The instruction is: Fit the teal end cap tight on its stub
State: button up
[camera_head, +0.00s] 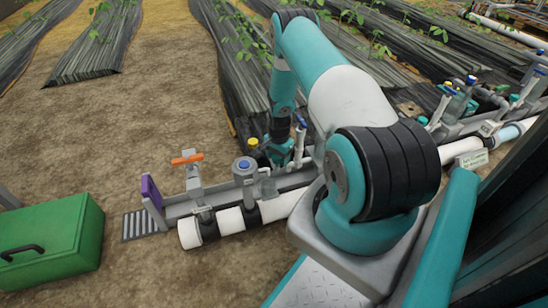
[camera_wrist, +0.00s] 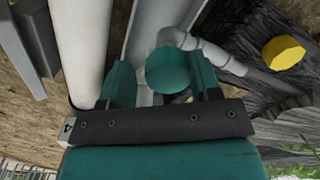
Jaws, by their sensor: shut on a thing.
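The teal end cap (camera_wrist: 167,70) is between the two teal fingers of my gripper (camera_wrist: 160,84) in the wrist view, close against the right finger. My gripper is shut on it. A grey pipe elbow (camera_wrist: 180,38) shows just behind the cap; I cannot tell whether the cap touches it or which end is the stub. In the head view my gripper (camera_head: 281,152) is low over the skid, beyond the white pipe; the cap cannot be told apart from the fingers there.
A yellow cap (camera_wrist: 283,52) is right of the gripper. The white pipe (camera_wrist: 80,45) runs along its left. In the head view, an orange-handled valve (camera_head: 187,158), a blue-topped fitting (camera_head: 244,167) and a purple plate (camera_head: 151,191) stand left. A green toolbox (camera_head: 52,240) sits on bare ground.

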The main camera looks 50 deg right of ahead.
jog(key=o, duration=0.4)
jog(key=shift+s+d+f, duration=0.1)
jog(key=shift+s+d, duration=0.2)
jog(key=shift+s, duration=0.3)
jog(key=shift+w+a, duration=0.2)
jog(key=shift+w, duration=0.1)
notch_tip(320, 180, up, 9)
jog(key=p, duration=0.7)
